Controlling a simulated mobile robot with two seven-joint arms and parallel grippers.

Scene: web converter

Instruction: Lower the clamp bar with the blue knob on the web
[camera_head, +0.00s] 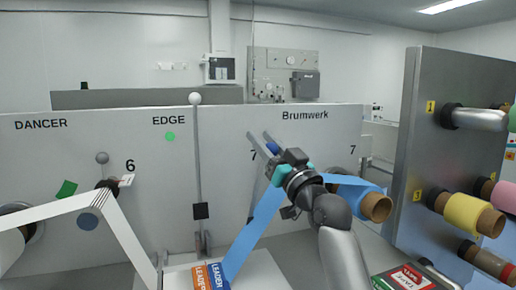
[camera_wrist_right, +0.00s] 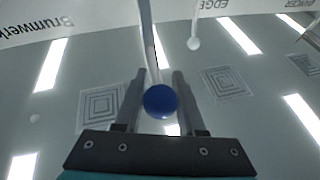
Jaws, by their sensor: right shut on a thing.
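The blue knob (camera_head: 272,148) shows small between the fingers of my right gripper (camera_head: 259,134) in the head view. In the right wrist view, the round blue knob (camera_wrist_right: 160,101) sits between the two fingers of the right gripper (camera_wrist_right: 160,80), which is shut on it. A thin pale bar (camera_wrist_right: 147,35) runs from the knob toward the top of that view. The blue web (camera_head: 252,232) slants down to the table beneath the gripper. The bar's lower end is hard to make out in the head view. My left gripper is not in view.
A lever with a white knob (camera_head: 195,99) stands upright to the left, with a black block (camera_head: 201,211) on it. A white web (camera_head: 125,232) runs at the left. Blue (camera_head: 375,206) and yellow (camera_head: 470,213) rolls are at the right. A tape box (camera_head: 404,278) lies at lower right.

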